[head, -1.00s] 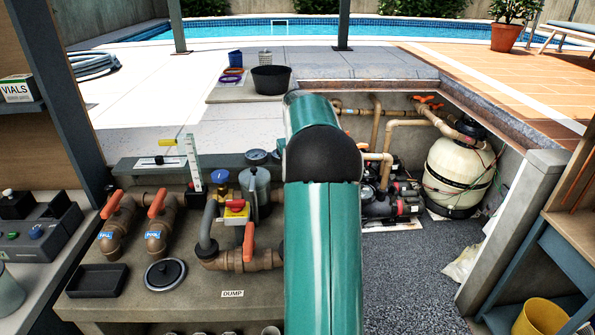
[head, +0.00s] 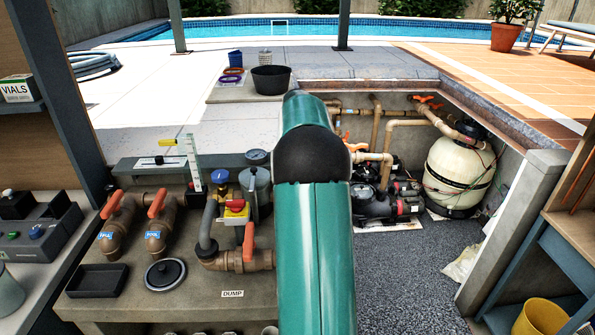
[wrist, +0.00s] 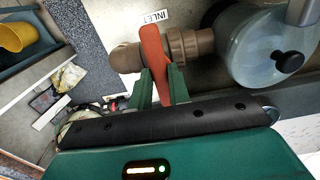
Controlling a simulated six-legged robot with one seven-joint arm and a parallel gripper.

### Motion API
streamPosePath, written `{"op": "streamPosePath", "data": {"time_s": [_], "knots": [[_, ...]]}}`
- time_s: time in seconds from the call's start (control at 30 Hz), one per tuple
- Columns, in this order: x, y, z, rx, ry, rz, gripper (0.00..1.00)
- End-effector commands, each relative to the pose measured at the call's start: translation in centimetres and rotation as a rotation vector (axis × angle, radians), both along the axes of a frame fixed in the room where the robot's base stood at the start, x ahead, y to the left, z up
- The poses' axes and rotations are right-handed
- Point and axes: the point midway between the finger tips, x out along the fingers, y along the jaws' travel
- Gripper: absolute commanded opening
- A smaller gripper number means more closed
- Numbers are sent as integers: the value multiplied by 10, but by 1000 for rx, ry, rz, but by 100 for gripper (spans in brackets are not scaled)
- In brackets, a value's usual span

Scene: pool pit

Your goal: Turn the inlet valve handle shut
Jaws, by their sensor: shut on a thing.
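The inlet valve's orange-red handle (wrist: 152,50) shows in the wrist view, below the INLET label (wrist: 152,17). It lies across its brown pipe (wrist: 190,45), roughly square to it. My gripper (wrist: 158,88) has its two green fingers on either side of the handle's near end and is shut on it. In the head view my green arm hides the inlet valve and my gripper.
A clear-lidded round housing (wrist: 262,50) adjoins the pipe in the wrist view. In the head view, other valves with orange handles, such as the dump valve (head: 249,242), stand left of my arm. Pumps (head: 385,205) and a cream filter tank (head: 458,172) stand to the right.

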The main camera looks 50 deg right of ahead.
Motion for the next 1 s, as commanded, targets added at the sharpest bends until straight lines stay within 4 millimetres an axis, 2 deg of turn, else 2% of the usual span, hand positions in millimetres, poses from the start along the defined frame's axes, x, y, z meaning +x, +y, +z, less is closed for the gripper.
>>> {"op": "streamPosePath", "data": {"time_s": [0.03, 0.13, 0.43, 0.57, 0.67, 1.0], "knots": [[0, 0, 0, -1, -1, -2, 20], [0, 0, 0, 0, 0, -1, 40], [0, 0, 1, 0, 0, 0, 40], [0, 0, 10, -1, -1, 1, 40], [1, 0, 25, -2, -2, 1, 40], [1, -1, 100, -4, -2, 0, 40]]}}
